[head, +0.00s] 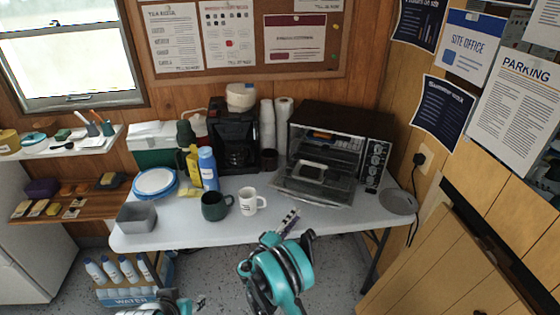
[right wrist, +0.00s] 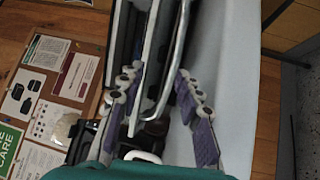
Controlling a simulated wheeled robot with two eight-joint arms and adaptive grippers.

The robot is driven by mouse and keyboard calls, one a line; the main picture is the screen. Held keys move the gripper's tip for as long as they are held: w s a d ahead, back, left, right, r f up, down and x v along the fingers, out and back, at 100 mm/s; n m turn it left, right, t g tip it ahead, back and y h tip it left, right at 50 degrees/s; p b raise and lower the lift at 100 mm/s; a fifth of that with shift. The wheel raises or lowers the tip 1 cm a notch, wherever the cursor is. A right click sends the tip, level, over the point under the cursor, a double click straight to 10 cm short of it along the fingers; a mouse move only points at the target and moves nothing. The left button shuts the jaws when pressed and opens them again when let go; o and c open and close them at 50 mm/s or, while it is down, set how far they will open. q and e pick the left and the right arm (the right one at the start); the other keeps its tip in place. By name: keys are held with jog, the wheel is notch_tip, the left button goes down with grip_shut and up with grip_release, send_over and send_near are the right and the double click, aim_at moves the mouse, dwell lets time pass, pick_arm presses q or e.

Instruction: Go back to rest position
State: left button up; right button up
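My right gripper (head: 288,222) reaches up from the bottom middle of the head view, in front of the table edge and below the toaster oven. In the right wrist view its two purple-padded fingers (right wrist: 160,105) stand well apart with no object held between them. The toaster oven's metal edges and handle (right wrist: 178,60) show behind and between the fingers. My left gripper (head: 168,304) is only partly in the head view at the bottom edge. Its fingers are mostly cut off, so its opening cannot be told.
The white table (head: 180,234) carries a toaster oven (head: 345,125) with its door (head: 310,190) lowered, a dark green mug (head: 215,206), a white mug (head: 249,201), a blue bottle (head: 208,170), a grey bin (head: 137,217) and a coffee maker (head: 236,140). A wooden panel stands at right.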

jog(key=shift+m+g+y, duration=0.6)
jog(key=shift+g, duration=0.2)
jog(key=d+r, duration=0.2)
jog(key=r, duration=0.1)
jog(key=d+r, duration=0.1)
jog(key=shift+w+d+r, duration=0.15)
jog(key=shift+w+r, duration=0.1)
jog(key=shift+w, duration=0.1)
jog(key=s+d+r+m+g+y, duration=0.3)
jog(key=s+d+r+g+y, duration=0.15)
jog(key=s+d+r, duration=0.4)
jog(key=s+a+m+y, duration=0.2)
jog(key=s+y, duration=0.2)
jog(key=s, duration=0.9)
jog(key=s+a+m+g+y, duration=0.1)
jog(key=s+a+m+y, duration=0.2)
jog(key=s, duration=1.1)
jog(key=shift+s+a+r+y, duration=0.2)
jog(key=shift+a+r+y, duration=0.1)
jog(key=shift+y, duration=0.15)
